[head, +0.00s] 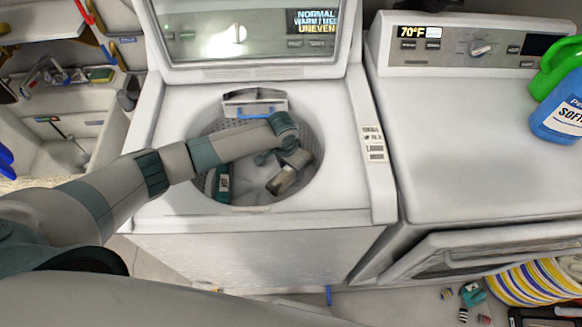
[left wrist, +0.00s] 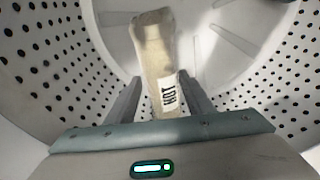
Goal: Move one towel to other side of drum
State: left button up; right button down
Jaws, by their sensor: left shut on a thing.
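The washer's open drum (head: 303,186) is in the middle of the head view, with a perforated wall. My left arm reaches down into it. My left gripper (head: 288,172) is shut on a rolled beige towel (head: 282,184) with a dark-and-white label. In the left wrist view the beige towel (left wrist: 154,55), marked "HOT", sits between the fingers of the left gripper (left wrist: 160,98). A teal towel-like roll (head: 223,182) with a pale label stands at the left side of the drum. My right gripper is not in view.
The open washer lid (head: 250,70) stands behind the drum; its display reads "UNEVEN". A white dryer (head: 470,130) stands at the right, with bottles (head: 560,120) on top. A sink (head: 75,130) is at the left. The drum's right side looks clear.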

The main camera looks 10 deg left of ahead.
aim_at(287, 173)
pick_arm(q)
jog(key=shift+f, duration=0.2)
jog(key=o, duration=1.3)
jog(key=shift+r, duration=0.15)
jog(key=shift+r, duration=0.95)
notch_tip(287, 173, up, 11)
jog(key=s+b, duration=0.1)
jog(key=shift+s+a+b, duration=0.3)
jog(key=shift+a+b, duration=0.05)
jog(key=shift+a, duration=0.1)
